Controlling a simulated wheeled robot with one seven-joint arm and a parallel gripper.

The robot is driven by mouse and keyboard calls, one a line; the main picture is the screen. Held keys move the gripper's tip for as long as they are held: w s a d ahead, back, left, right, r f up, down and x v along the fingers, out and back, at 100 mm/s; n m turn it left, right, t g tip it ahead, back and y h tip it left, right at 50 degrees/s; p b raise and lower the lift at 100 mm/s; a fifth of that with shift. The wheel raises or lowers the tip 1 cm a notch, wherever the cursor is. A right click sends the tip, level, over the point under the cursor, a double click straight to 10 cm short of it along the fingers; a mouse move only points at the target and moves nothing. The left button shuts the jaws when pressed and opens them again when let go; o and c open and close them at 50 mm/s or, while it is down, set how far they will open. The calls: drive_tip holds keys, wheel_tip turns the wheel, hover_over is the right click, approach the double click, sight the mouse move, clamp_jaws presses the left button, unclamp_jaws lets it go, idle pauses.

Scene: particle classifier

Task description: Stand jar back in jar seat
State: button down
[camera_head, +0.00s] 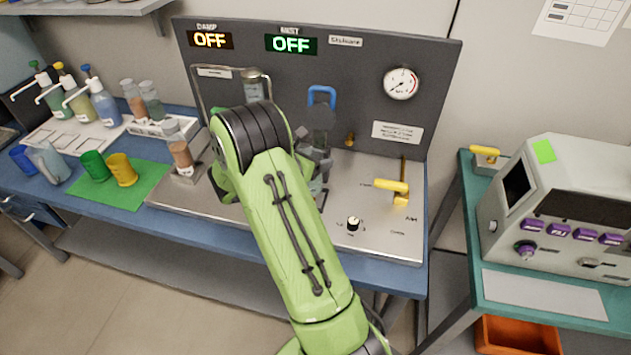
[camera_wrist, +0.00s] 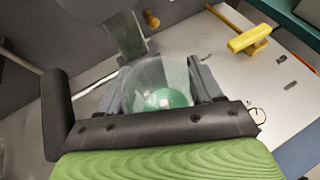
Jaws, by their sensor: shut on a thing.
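My gripper (camera_wrist: 163,76) is shut on a clear, round-walled jar (camera_wrist: 150,75), with a finger on each side of it. Something green shows at the bottom of the jar or through it. In the head view my gripper (camera_head: 318,165) is over the middle of the steel top, mostly behind my green arm, and the held jar cannot be made out. Another jar with brown contents (camera_head: 180,150) stands upright in a small metal holder (camera_head: 187,174) at the top's left. Two more jars stand in a white rack (camera_head: 160,128). I cannot tell which holder is the jar seat.
The grey panel (camera_head: 360,60) with a gauge rises behind. A blue handle (camera_head: 322,92) is close behind my gripper. A yellow-handled lever (camera_head: 392,186) and a black knob (camera_head: 353,223) are to the right. Green and yellow cups sit on a green mat (camera_head: 140,199) at left.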

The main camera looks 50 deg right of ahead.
wheel_tip(320, 180, down, 5)
drive_tip(key=shift+d+r+b, duration=0.1)
drive_tip(key=shift+r+b, duration=0.05)
drive_tip(key=shift+b, duration=0.45)
drive_tip(key=shift+r, duration=0.15)
drive_tip(key=shift+c, duration=0.8)
unclamp_jaws()
